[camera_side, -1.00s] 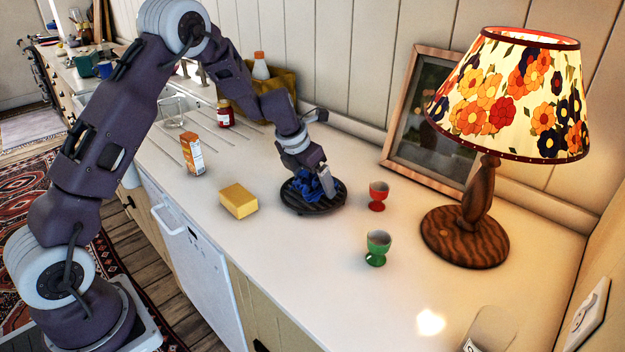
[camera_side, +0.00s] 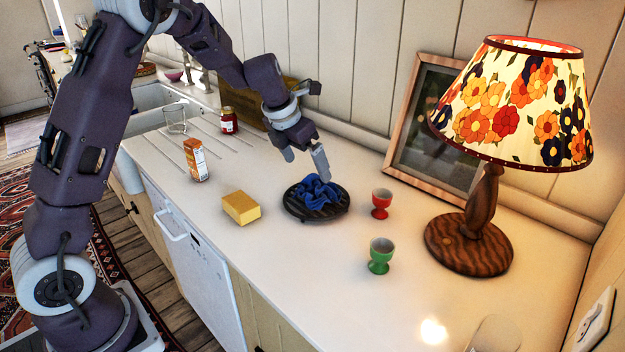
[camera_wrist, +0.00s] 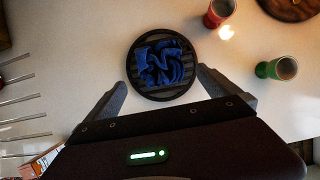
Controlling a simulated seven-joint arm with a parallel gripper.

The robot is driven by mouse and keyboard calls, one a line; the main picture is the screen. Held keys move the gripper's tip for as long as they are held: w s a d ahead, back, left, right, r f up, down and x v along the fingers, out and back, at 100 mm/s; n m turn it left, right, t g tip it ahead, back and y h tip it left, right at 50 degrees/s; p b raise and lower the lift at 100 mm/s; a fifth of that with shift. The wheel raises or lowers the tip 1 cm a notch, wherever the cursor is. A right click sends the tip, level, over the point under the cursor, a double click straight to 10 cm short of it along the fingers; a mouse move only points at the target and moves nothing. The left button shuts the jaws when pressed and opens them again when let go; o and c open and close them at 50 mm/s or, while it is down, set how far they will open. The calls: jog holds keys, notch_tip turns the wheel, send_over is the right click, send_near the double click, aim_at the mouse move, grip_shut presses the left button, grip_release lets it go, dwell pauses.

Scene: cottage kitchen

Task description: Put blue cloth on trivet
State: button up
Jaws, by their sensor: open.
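The blue cloth (camera_side: 318,190) lies crumpled on the round black trivet (camera_side: 298,211), resting inside its rim. In the wrist view the cloth (camera_wrist: 161,62) sits near the middle of the trivet (camera_wrist: 150,91), with dark slats showing around it. My gripper (camera_side: 306,164) is open and empty above the trivet. In the wrist view its two fingers (camera_wrist: 163,88) are spread wide, apart from the cloth.
A yellow sponge-like block (camera_side: 241,208) is left of the trivet. A red egg cup (camera_side: 381,203) and a green egg cup (camera_side: 380,256) stand to its right. A lamp (camera_side: 470,240) and a leaning frame (camera_side: 398,150) are farther right. A carton (camera_side: 195,160) and a jar (camera_side: 228,121) stand behind left.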

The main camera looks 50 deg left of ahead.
jog(key=s+d+r+m+h, duration=0.1)
jog(key=s+d+r+m, duration=0.4)
jog(key=s+r+m, duration=0.3)
jog(key=s+d+r+m+h, duration=0.1)
jog(key=s+d+r+m, duration=0.4)
jog(key=s+m, duration=0.5)
jog(key=s+d+f+m+t+y, duration=0.1)
jog(key=s+f+m+y, duration=0.1)
jog(key=s+m, duration=1.4)
jog(key=shift+d+m, duration=0.15)
jog(key=shift+m, duration=0.85)
